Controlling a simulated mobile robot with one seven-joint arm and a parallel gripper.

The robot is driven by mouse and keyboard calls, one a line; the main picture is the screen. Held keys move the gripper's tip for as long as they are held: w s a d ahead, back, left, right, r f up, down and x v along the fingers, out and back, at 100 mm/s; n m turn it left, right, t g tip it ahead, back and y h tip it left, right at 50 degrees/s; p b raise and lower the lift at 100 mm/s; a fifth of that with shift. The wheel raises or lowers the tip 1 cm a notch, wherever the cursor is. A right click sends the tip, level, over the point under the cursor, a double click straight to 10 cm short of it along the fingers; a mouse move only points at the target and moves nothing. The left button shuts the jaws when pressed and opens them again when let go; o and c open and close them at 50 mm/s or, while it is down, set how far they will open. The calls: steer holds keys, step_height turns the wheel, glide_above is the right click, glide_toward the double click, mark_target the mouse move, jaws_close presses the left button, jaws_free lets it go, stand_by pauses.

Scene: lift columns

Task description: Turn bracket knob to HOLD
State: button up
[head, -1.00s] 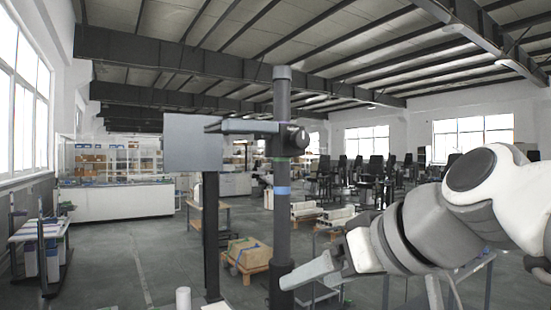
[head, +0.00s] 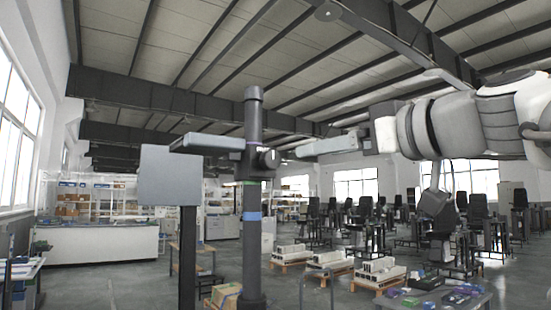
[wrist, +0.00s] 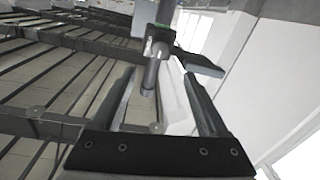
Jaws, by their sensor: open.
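The dark bracket knob (head: 268,158) sits on the right side of the collar on the grey column (head: 253,120), with a small pale mark on its face. No HOLD label is readable, so I cannot tell its setting. My gripper (head: 300,152) is to the right of the knob at about its height, fingers pointing left at it, with a small gap apparent. In the wrist view, my gripper (wrist: 158,74) is open, with the column (wrist: 150,78) and collar showing beyond and between the fingers.
A grey arm (head: 208,143) runs left from the collar to a flat grey panel (head: 170,175). A second, thinner dark post (head: 188,250) stands below the panel. Pallets with boxes (head: 310,258) are on the floor behind. The air around the knob's right side is clear.

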mark_target(274, 159)
steer(key=p+x, duration=0.2)
steer(key=x, duration=1)
steer(key=shift+w+a, duration=0.15)
jaws_close()
